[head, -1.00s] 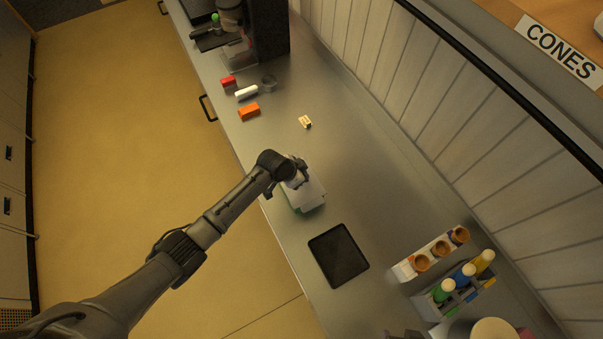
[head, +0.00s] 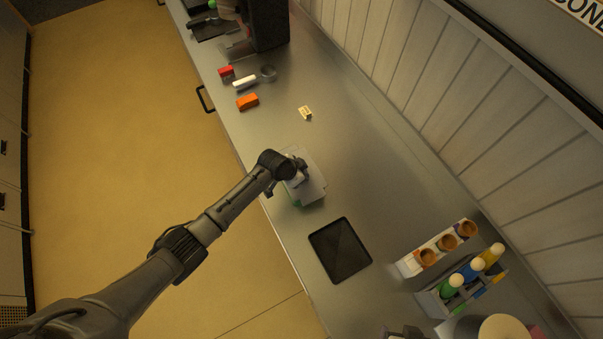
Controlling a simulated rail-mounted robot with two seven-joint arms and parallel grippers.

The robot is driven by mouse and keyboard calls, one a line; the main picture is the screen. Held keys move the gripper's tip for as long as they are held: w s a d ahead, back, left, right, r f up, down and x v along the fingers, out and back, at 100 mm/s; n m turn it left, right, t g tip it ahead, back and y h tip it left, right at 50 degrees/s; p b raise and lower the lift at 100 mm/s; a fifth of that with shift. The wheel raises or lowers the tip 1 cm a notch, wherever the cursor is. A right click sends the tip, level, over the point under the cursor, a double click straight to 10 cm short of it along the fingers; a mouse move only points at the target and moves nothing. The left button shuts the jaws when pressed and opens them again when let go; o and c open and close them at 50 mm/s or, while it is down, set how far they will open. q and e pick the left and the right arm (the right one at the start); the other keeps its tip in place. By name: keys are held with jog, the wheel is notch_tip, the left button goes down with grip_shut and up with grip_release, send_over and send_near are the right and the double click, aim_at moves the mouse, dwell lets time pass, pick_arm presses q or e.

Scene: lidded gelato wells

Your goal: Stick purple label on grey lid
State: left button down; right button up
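My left gripper (head: 291,181) is over a pale grey-white box-like thing (head: 313,183) with a green lower edge, near the counter's front edge. My gripper and wrist hide part of it, and I cannot tell whether the fingers are shut on it. I cannot make out a purple label or clearly identify a grey lid. A dark part, perhaps my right gripper (head: 406,332), just shows at the bottom edge; its fingers cannot be made out.
A black tray (head: 340,250) lies right of the box. Cups in a holder (head: 410,265) and colored bottles (head: 452,284) stand at lower right, near a round cream-topped tub (head: 503,328). Orange (head: 247,102), white (head: 245,81) and red (head: 226,71) blocks lie farther up. Mid-counter is mostly clear.

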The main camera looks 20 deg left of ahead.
pick_arm(q)
jog(key=shift+f, duration=0.25)
jog(key=shift+f+b, duration=0.25)
jog(key=shift+b, duration=0.1)
dwell(0.5)
dwell(0.6)
jog(key=c, duration=1.3)
grip_release()
jog(key=shift+o, duration=0.2)
jog(key=shift+s+a+r, duration=0.2)
jog(key=shift+a+r, duration=0.05)
jog(key=shift+r, duration=0.2)
jog(key=v, duration=1.2)
jog(key=shift+r, duration=0.35)
